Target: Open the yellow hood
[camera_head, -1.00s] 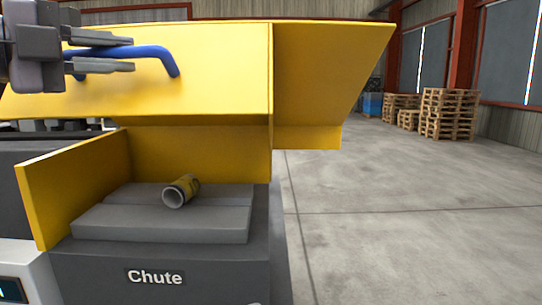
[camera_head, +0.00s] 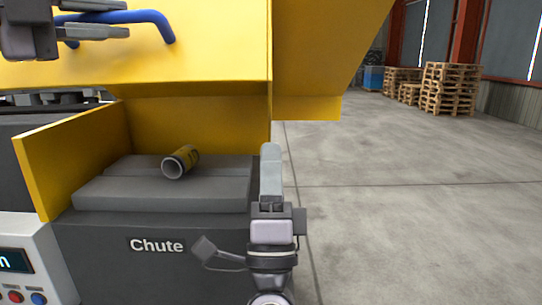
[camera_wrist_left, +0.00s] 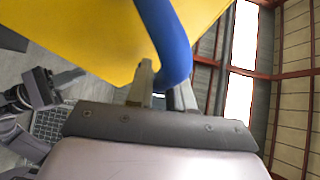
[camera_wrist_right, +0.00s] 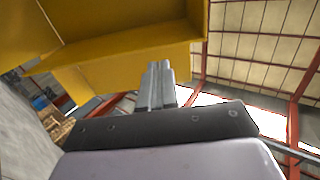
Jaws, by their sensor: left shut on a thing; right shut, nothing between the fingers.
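The yellow hood (camera_head: 205,57) hangs over the chute and covers the upper left of the head view. Its blue bar handle (camera_head: 164,27) sits on its front face. My left gripper (camera_head: 105,20) is at the handle, with one finger above and one below the bar. The left wrist view shows its fingers (camera_wrist_left: 163,92) closed around the blue handle. My right gripper (camera_head: 270,165) points up in front of the chute's right edge, below the hood. It is shut and empty. The right wrist view shows its fingers (camera_wrist_right: 158,85) together, with the hood's yellow underside (camera_wrist_right: 120,50) beyond them.
A control panel (camera_head: 25,265) with buttons is at lower left. Wooden pallets (camera_head: 448,88) stand far back right. The floor on the right is clear.

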